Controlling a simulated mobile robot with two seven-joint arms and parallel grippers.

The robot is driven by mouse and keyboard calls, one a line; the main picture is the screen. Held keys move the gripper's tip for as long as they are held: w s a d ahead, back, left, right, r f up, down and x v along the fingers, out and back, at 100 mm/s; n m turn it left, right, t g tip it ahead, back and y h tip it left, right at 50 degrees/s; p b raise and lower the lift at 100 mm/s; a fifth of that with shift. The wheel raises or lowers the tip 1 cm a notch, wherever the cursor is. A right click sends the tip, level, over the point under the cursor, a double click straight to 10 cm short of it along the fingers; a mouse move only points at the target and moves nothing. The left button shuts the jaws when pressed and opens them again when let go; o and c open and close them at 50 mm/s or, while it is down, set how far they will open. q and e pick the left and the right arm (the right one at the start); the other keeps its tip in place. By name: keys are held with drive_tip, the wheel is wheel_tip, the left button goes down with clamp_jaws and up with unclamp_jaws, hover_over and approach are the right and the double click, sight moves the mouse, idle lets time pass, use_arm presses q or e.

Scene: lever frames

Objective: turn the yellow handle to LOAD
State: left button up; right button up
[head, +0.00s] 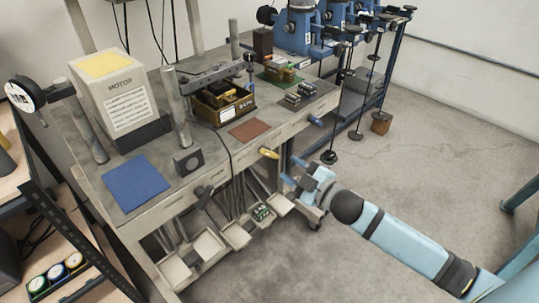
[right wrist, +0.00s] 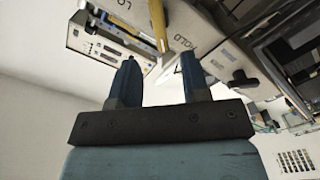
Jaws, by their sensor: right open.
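The yellow handle (head: 268,153) sticks out from the front edge of the grey workbench (head: 218,172). In the right wrist view the yellow handle (right wrist: 157,25) lies between lettering that starts "LO", cut short, on its left and "HOLD" on its right. My right gripper (head: 292,171) is open and empty, just right of and below the handle in the head view. In the right wrist view my right gripper (right wrist: 159,56) has its two fingers apart, with the handle showing in the gap beyond the tips. I cannot tell whether they touch. My left gripper is not in view.
A black handle (head: 203,195) and a blue handle (head: 315,120) sit along the same bench front. Small open trays (head: 235,235) hang below it. The bench top carries a motor box (head: 118,97) and a blue mat (head: 135,184). The floor at right is mostly clear.

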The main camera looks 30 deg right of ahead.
sight(271, 155)
drive_tip(key=x, duration=0.8)
drive_tip(key=shift+w+a, duration=0.15)
drive_tip(key=shift+w, duration=0.1)
drive_tip(key=c, duration=0.7)
